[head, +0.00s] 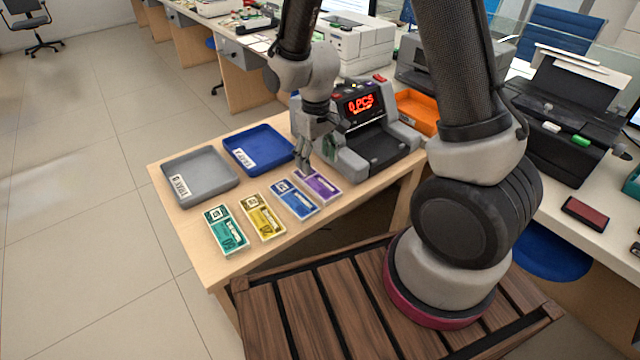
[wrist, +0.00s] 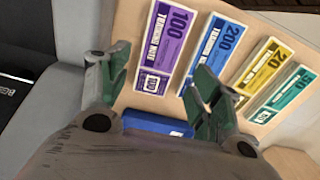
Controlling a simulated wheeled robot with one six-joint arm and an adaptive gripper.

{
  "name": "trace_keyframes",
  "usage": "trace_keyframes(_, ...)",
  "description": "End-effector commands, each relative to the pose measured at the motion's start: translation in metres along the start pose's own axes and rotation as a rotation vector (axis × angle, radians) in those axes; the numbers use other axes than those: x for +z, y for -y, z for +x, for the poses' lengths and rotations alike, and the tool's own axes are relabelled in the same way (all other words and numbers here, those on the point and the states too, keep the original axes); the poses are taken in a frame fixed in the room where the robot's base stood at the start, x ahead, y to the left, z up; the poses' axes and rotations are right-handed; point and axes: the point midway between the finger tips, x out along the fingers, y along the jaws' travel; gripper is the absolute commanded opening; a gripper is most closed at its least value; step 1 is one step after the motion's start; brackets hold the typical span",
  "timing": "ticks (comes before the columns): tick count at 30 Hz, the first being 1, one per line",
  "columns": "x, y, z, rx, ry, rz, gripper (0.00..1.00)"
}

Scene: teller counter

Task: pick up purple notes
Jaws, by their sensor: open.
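The purple notes (head: 321,187) lie on the wooden counter, at the right end of a row of note stacks. In the wrist view the purple notes (wrist: 167,50) read 100 and lie flat beyond my fingertips, between them and slightly up. My gripper (head: 308,164) hangs above and just behind the purple notes in the head view. In the wrist view my gripper (wrist: 155,85) is open with nothing between its fingers. The blue notes (head: 294,200) lie just left of the purple ones, and part of them is hidden by a finger in the wrist view.
Yellow notes (head: 263,217) and green notes (head: 227,229) continue the row to the left. A grey tray (head: 190,203) and a blue tray (head: 277,167) stand behind the row. A note counter (head: 376,148) reading 0 PCS stands close to the right of my gripper.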

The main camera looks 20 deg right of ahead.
Motion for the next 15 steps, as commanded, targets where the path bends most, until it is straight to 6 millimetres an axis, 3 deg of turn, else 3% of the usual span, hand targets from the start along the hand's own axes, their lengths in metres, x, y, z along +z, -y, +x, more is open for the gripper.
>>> trace_keyframes(15,-0.001,0.001,0.069,0.000,0.000,0.002,0.64)
